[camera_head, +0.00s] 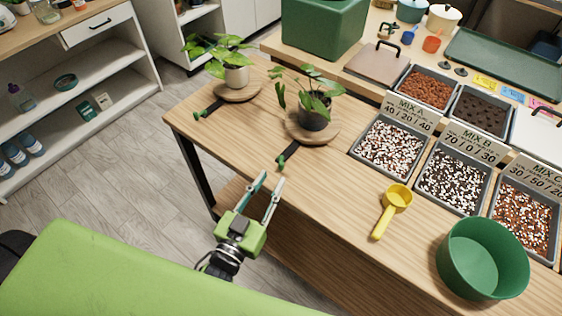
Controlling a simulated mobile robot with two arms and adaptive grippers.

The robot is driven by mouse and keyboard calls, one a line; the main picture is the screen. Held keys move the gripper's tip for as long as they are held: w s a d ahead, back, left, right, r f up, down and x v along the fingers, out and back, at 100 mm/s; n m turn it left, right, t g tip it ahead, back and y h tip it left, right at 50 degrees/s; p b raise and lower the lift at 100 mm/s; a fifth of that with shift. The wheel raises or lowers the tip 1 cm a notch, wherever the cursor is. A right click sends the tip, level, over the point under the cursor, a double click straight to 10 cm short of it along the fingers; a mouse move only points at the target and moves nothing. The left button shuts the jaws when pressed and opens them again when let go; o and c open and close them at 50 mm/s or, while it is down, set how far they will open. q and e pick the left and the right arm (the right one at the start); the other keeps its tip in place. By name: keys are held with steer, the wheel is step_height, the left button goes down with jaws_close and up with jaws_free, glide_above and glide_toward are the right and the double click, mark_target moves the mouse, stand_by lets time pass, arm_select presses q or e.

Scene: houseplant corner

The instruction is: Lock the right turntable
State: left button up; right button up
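The right turntable (299,134) is a round wooden disc on the wooden table, bearing a dark pot (314,117) with a leafy plant. Its black lever with a green end (287,154) sticks out toward the table's front edge. My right gripper is not in view.
To the right are trays of mix (392,147), a yellow scoop (396,198) and a green bowl (482,258). A green crate (318,25) stands on a surface behind. White shelves (75,60) stand at the left. The tabletop around the levers is clear.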

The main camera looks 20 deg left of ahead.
mark_target(280, 166)
arm_select(q)
steer(key=w, duration=0.4)
steer(key=w+d, duration=0.1)
steer(key=w, duration=0.2)
steer(key=shift+p, duration=0.3)
jaws_close()
